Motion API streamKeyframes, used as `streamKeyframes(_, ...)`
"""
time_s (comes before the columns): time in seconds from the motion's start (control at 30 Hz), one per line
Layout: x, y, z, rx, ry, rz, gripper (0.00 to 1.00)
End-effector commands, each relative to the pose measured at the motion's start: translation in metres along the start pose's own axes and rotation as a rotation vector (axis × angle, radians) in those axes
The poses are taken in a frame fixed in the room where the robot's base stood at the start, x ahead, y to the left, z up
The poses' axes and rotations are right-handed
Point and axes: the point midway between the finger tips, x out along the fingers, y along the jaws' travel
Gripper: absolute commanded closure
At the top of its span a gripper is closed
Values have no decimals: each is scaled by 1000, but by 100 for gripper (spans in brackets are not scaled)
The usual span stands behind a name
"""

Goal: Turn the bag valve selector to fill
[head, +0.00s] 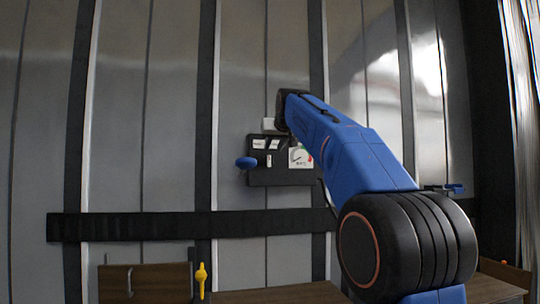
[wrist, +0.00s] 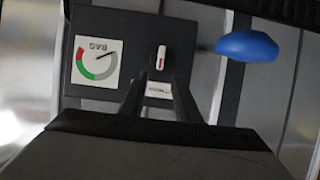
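The valve selector (wrist: 160,58) is a small white lever with a red mark on a dark panel (wrist: 200,90). In the wrist view it stands upright, its red end towards my gripper (wrist: 159,78). The gripper's two dark fingers are apart, with the selector just beyond and between their tips. I cannot tell whether they touch it. In the head view the selector (head: 269,160) is small, below white labels (head: 259,144); the fingers cannot be made out there. The bag gauge (wrist: 97,60) has red and green bands; it also shows in the head view (head: 300,157).
A blue handle (head: 246,162) sticks out from the panel's left side; it is at right in the wrist view (wrist: 247,45). A black rail (head: 130,226) crosses the ribbed metal wall below. A yellow handle (head: 202,280) and brown boards (head: 150,282) are lower down.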

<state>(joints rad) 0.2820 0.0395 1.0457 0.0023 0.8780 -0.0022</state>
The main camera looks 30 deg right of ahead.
Motion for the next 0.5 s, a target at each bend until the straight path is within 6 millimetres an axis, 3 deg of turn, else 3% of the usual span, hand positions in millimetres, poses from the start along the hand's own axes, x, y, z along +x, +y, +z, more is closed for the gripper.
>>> streamKeyframes(0.23, 43, 0, 1, 0, -2, 0, 70)
streamKeyframes(0.5, 67, 0, 0, 0, -1, 0, 70)
